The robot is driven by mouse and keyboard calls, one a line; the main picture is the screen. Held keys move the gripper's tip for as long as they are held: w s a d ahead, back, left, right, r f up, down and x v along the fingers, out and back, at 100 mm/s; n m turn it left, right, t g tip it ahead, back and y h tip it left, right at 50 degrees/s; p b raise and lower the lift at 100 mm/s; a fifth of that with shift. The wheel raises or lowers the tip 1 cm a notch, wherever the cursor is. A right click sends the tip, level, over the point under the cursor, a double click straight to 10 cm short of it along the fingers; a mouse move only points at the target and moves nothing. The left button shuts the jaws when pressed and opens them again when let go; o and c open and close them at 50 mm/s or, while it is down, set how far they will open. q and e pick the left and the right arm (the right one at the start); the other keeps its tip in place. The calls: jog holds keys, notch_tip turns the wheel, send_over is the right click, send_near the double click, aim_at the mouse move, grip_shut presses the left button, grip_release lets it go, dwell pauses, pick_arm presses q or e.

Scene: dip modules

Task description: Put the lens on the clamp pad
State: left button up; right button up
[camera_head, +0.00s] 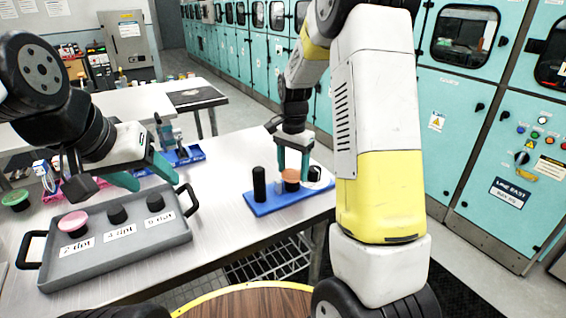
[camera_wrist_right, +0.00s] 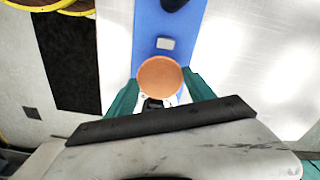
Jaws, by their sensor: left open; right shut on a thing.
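The orange round lens (camera_head: 291,175) is between the teal fingers of my right gripper (camera_head: 293,160), which is shut on it. The lens also shows in the right wrist view (camera_wrist_right: 160,77), low over a blue base plate (camera_wrist_right: 152,20). A small pale block (camera_wrist_right: 165,43) stands on the plate just beyond the lens. The blue base (camera_head: 268,207) carries a black post (camera_head: 259,184) at its left. Whether the lens touches the clamp pad is hidden; I cannot tell which part is the pad.
The grey tray (camera_head: 110,262) has holders labelled 2 dot, 4 dot and 6 dot; a pink lens (camera_head: 73,222) sits at 2 dot. A green lens (camera_head: 14,200) stands at far left. Another blue base (camera_head: 184,157) lies behind. White table is clear between tray and front base.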

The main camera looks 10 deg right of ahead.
aim_at(292, 174)
jog(key=shift+f, duration=0.3)
jog(key=shift+f, duration=0.2)
jog(key=o, duration=1.3)
jog(key=s+r+n+t+y, duration=0.1)
jog(key=s+r, duration=0.2)
jog(key=r, duration=0.5)
jog(key=s+r+n+t, duration=0.1)
jog(key=s+r, duration=0.2)
jog(key=r, duration=0.6)
jog(key=s+n+t, duration=0.1)
jog(key=s+n, duration=0.1)
jog(key=s, duration=0.4)
jog(key=s+a+r+n+t, duration=0.1)
jog(key=s+n, duration=0.2)
jog(key=s, duration=0.3)
jog(key=s+a+n+t+y, duration=0.1)
jog(key=s+n+t, duration=0.1)
jog(key=s, duration=0.4)
jog(key=shift+s+a+r+n, duration=0.15)
jog(key=shift+r+n, duration=0.1)
jog(key=shift+n, duration=0.35)
